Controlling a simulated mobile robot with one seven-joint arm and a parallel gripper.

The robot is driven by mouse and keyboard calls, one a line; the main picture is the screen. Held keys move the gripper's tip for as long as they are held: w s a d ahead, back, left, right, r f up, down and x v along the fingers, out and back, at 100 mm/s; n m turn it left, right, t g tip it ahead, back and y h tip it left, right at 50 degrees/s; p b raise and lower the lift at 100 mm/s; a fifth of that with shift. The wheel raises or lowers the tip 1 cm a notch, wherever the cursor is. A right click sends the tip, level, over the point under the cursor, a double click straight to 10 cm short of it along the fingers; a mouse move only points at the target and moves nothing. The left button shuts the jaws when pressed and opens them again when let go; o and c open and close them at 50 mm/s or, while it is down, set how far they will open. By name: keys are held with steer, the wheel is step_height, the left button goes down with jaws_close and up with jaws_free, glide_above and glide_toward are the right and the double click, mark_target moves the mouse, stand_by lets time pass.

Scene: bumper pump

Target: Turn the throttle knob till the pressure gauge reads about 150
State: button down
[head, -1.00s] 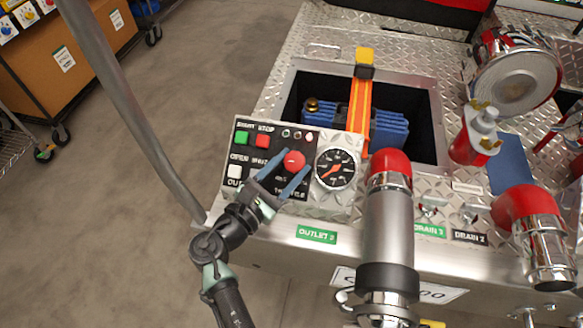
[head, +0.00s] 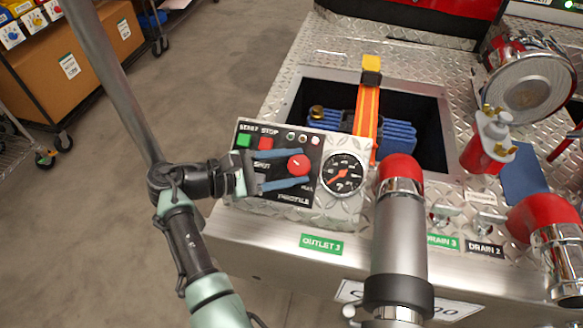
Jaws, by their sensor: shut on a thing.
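The red throttle knob (head: 299,165) sits on the right part of the black control panel (head: 290,195). My gripper (head: 299,169) reaches in from the left with its two blue fingers on either side of the knob, shut on it. The round black pressure gauge (head: 342,174) is just right of the panel. Its orange-red needle points to the lower left; the numbers are too small to read. The fingers and gripper body hide part of the panel's lower buttons and labels.
A green start button (head: 244,141) and a red stop button (head: 266,144) are at the panel's upper left. A large red-capped pipe (head: 398,235) stands right of the gauge. Behind the panel is an open bin with blue hose (head: 397,135) and an orange strap (head: 366,118).

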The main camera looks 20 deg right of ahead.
stand_by(0.4)
steer(key=shift+c, duration=1.4)
jaws_free()
steer(key=v, duration=0.7)
steer(key=shift+a+r, duration=0.1)
steer(key=shift+a, duration=0.1)
